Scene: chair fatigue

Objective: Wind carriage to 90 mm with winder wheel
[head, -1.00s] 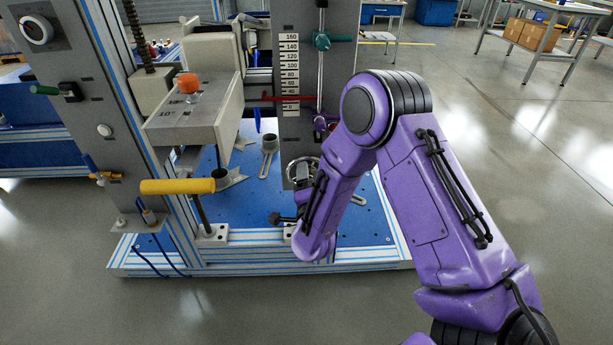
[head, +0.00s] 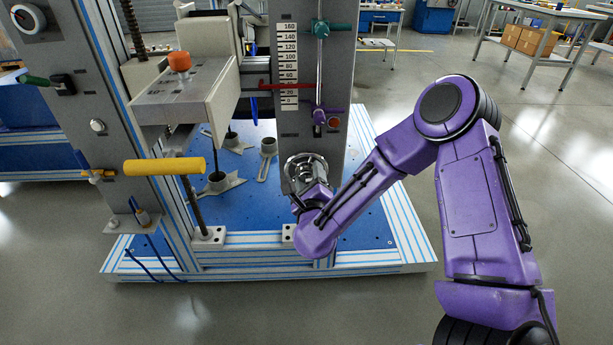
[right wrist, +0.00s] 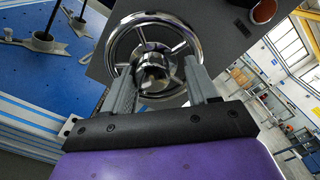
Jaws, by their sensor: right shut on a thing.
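The winder wheel (head: 293,170) is a chrome spoked handwheel low on the front of the grey scale column. It also shows in the right wrist view (right wrist: 117,48), with its hub between my fingers. My right gripper (head: 312,182) is shut on the wheel at its hub. In the right wrist view its two grey fingers (right wrist: 160,78) lie on either side of the hub. The white scale (head: 288,65) runs from 0 to 160. A red pointer (head: 272,86) crosses it near the 40 mark. My left gripper is out of view.
A teal knob (head: 322,29) and a purple clamp (head: 322,114) sit on the column's rod, above the wheel. A red button (head: 334,122) is just above the wheel. A yellow handle (head: 164,166) sticks out at the left. The blue base plate (head: 375,215) has loose metal fittings.

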